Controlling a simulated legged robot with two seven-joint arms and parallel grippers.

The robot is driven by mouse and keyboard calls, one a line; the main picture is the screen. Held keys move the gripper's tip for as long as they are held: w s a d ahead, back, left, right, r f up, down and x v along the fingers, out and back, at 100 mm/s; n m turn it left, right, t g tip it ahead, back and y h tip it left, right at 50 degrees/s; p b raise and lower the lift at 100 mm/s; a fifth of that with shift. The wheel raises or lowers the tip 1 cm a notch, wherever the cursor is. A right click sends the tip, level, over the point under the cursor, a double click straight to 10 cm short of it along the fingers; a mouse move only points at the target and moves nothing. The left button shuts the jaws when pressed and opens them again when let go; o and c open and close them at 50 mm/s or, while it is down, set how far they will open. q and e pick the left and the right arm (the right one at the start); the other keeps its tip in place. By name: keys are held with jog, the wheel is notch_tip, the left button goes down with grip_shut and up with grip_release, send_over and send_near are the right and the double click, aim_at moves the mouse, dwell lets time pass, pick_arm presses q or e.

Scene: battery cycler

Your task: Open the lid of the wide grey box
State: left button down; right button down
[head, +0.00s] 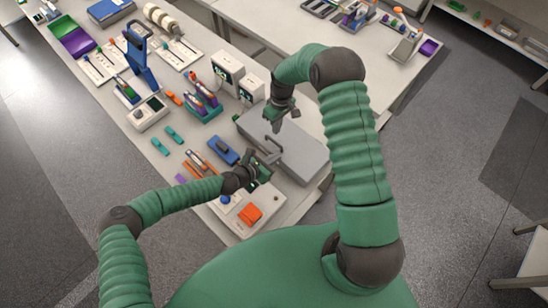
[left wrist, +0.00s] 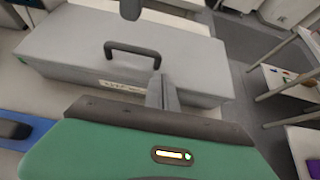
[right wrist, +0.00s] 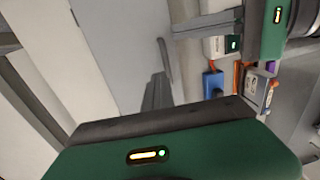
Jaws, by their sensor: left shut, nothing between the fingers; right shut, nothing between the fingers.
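The wide grey box (head: 302,158) stands at the near right end of the bench, and its lid looks closed. A dark handle (left wrist: 133,50) arches up from the box. The box top also fills much of the right wrist view (right wrist: 115,50). My left gripper (head: 277,156) is shut and empty at the handle's near side; its fingertips (left wrist: 162,92) overlap the box's front edge in the left wrist view. I cannot tell if they touch. My right gripper (head: 277,122) is shut and empty above the far part of the box, with its fingers (right wrist: 157,92) pointing down near the handle.
A blue item (head: 223,150) lies left of the box. White instruments (head: 228,68) stand behind it. Coloured tube racks (head: 203,105) stand farther left. Open floor (head: 440,140) lies to the right.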

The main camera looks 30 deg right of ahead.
dwell(0.5)
jog(key=c, duration=1.5)
grip_release()
jog(key=shift+r, duration=0.15)
